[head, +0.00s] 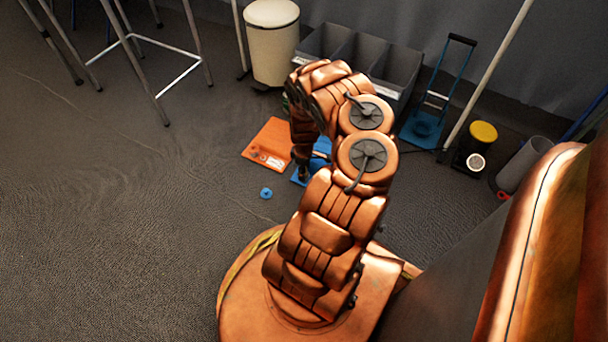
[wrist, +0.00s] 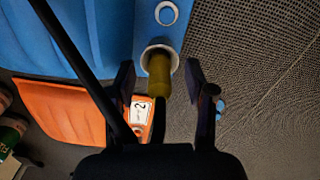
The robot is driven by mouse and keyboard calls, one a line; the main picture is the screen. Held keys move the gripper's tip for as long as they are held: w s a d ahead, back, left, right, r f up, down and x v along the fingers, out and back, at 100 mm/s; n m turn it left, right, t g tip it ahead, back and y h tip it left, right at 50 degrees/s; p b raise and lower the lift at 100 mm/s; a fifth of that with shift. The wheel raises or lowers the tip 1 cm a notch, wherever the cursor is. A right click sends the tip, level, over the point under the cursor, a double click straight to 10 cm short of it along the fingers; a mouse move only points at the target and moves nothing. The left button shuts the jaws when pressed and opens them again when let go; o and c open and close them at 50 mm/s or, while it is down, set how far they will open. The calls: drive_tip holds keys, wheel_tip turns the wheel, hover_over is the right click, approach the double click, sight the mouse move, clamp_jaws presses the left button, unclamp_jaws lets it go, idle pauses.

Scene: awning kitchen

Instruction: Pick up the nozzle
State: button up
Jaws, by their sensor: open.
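An olive-yellow cylinder, which I take to be the nozzle (wrist: 159,78), shows in the wrist view with one end at a pale ring in a blue board (wrist: 148,18). My gripper (wrist: 160,80) is open, with one dark finger on each side of the cylinder and a gap visible on both sides. The cylinder's near end is partly hidden by the gripper body. In the head view my gripper (head: 303,170) is low over the blue board (head: 318,158), and my arm hides the nozzle.
An orange board (head: 262,148) lies left of the blue one. A small blue ring (head: 266,193) is on the floor nearby. Grey bins (head: 345,50), a white bin (head: 271,45) and a blue hand truck (head: 422,128) stand behind.

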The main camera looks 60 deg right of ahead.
clamp_jaws()
idle(0.3)
